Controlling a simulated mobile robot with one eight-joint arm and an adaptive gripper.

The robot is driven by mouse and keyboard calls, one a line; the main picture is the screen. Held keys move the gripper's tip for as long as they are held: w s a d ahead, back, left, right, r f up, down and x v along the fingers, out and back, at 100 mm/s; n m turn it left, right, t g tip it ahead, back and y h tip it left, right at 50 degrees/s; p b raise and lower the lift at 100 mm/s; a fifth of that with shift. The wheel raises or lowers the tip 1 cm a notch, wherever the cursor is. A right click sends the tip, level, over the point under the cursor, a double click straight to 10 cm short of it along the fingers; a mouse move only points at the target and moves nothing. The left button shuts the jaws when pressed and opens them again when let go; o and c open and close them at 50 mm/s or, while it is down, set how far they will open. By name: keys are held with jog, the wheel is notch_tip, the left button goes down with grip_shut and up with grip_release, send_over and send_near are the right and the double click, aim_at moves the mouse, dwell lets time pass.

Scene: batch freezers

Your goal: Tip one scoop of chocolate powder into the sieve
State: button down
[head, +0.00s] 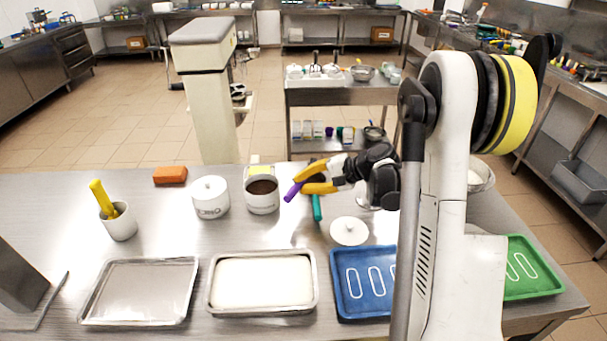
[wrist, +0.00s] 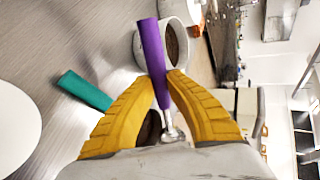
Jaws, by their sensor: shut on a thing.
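My gripper (head: 305,181) has yellow fingers shut on the purple handle (head: 293,191) of a scoop. The handle also shows in the wrist view (wrist: 154,62), with a short metal part (wrist: 172,132) between the fingers. A dark brown patch beside that metal is partly covered by a finger; I cannot tell if it is powder in the scoop. A white canister (head: 262,205) of brown powder stands open, just left of my gripper and apart from it; its mouth shows in the wrist view (wrist: 193,14). I cannot make out the sieve for certain.
A lidded white canister (head: 210,205) stands left. Trays line the front edge: metal, white-filled (head: 262,281), blue (head: 350,311), green (head: 545,273). A bowl (head: 485,173) is half hidden behind my arm.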

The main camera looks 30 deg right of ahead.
jog(key=g+p, duration=0.1)
jog(key=r+g+h+p, duration=0.1)
jog(key=p, duration=0.1)
jog(key=h+p, duration=0.1)
jog(key=p, duration=0.1)
jog(key=shift+w+a+r+g, duration=0.15)
jog(key=shift+w+a+g, duration=0.1)
jog(key=shift+g, duration=0.15)
jog(key=shift+w+a+r+g+h+p, duration=0.1)
jog(key=shift+w+g+h+p, duration=0.1)
jog(key=shift+g+h+p, duration=0.45)
jog(key=shift+w+a+g+h+p, duration=0.2)
jog(key=shift+g+h+p, duration=0.2)
jog(key=shift+g, duration=0.25)
jog(key=shift+w+a+g+h+p, duration=0.15)
jog(key=shift+g+h+p, duration=0.2)
jog(key=shift+g, duration=0.25)
jog(key=shift+d+m+g+h, duration=0.1)
jog(key=shift+m+g+h, duration=0.2)
jog(key=shift+g+h, duration=0.25)
jog(key=shift+w+r+p, duration=0.1)
jog(key=shift+r+p, duration=0.25)
jog(key=shift+s+d+r, duration=0.2)
jog(key=shift+s+r, duration=0.05)
jog(key=shift+r, duration=0.4)
jog(key=shift+w+a, duration=0.15)
